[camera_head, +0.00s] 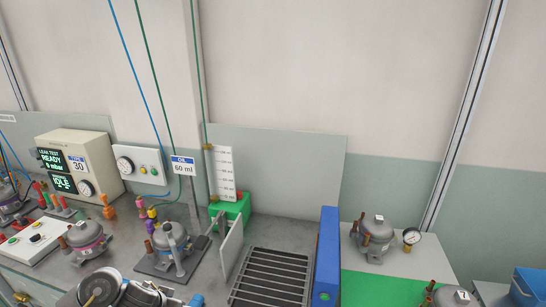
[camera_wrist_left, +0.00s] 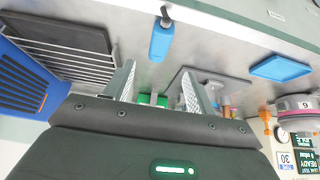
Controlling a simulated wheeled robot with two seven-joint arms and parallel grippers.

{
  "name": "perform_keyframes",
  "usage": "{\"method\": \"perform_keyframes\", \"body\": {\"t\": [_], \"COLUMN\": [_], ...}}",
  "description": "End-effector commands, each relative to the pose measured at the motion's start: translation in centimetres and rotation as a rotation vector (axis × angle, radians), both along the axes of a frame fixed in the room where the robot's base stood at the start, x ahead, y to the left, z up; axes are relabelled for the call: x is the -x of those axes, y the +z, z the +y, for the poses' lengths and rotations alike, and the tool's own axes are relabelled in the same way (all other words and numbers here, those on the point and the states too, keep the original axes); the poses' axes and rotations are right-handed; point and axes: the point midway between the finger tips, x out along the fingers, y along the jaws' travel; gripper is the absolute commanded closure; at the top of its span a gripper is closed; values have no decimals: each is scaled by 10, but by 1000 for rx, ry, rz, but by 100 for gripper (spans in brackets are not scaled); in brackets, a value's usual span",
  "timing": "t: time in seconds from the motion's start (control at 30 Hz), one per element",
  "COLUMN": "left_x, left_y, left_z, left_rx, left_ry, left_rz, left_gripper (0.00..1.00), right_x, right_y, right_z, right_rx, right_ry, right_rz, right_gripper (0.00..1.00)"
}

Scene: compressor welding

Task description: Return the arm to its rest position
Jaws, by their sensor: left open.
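My left gripper (camera_wrist_left: 160,92) shows in the left wrist view, with its two fingers apart and nothing seen between them. Behind the fingers is the metal bench top, with a green block partly hidden by the gripper. In the head view part of my left arm (camera_head: 118,290) rises at the bottom edge; its fingers cannot be made out there. My right gripper is in neither view.
A compressor (camera_head: 170,243) stands on a plate beside a slatted rack (camera_head: 270,278) and blue block (camera_head: 327,255). Another compressor (camera_head: 85,238) stands left, near the leak tester (camera_head: 80,163). In the wrist view a blue-handled tool (camera_wrist_left: 160,40) and blue tray (camera_wrist_left: 280,67) lie on the bench.

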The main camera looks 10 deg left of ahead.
Motion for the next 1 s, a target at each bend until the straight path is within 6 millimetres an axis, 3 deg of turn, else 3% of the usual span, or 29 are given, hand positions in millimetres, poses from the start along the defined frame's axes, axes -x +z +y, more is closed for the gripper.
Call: {"method": "perform_keyframes", "body": {"t": [0.13,0.27,0.33,0.43,1.0], "left_x": [5,21,38,67,205], "left_y": [-7,-16,-18,-19,-16], "left_z": [-20,-66,-92,-114,-146], "left_rx": [2,-14,-34,-68,-40], "left_ry": [-37,-111,-139,-151,-176], "left_rz": [-23,-80,-100,-89,217], "left_gripper": [44,44,44,44,44], "right_x": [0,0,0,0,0], "right_y": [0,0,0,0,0], "right_z": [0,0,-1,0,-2], "right_rx": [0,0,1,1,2], "right_ry": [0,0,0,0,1], "right_rz": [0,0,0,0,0], "right_gripper": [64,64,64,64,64]}}
